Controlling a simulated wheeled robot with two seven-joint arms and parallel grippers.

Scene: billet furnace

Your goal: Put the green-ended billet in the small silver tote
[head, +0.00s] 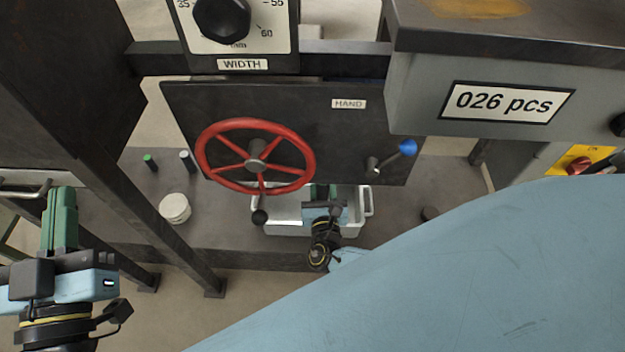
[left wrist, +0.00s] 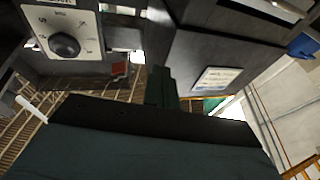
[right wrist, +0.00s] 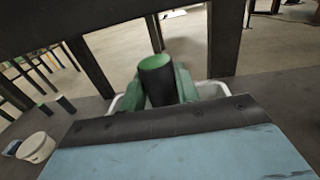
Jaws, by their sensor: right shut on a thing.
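A dark billet with a green end (right wrist: 157,80) stands upright between the green fingers of my right gripper (right wrist: 160,88), which is shut on it. In the head view my right gripper (head: 322,193) is over the small silver tote (head: 283,222), partly hidden by the black panel. The tote's rim also shows behind the fingers in the right wrist view (right wrist: 207,89). I cannot tell whether the billet touches the tote's floor. My left gripper (head: 60,215) is at the far left, empty, its fingers looking closed together; they also show in the left wrist view (left wrist: 161,88).
Another green-ended billet (head: 150,162) and a white-ended one (head: 186,160) stand on the dark surface at the left, near a white tub (head: 174,207). A red handwheel (head: 256,160) and a blue-knobbed lever (head: 407,147) stick out above the tote. Dark posts stand at the left.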

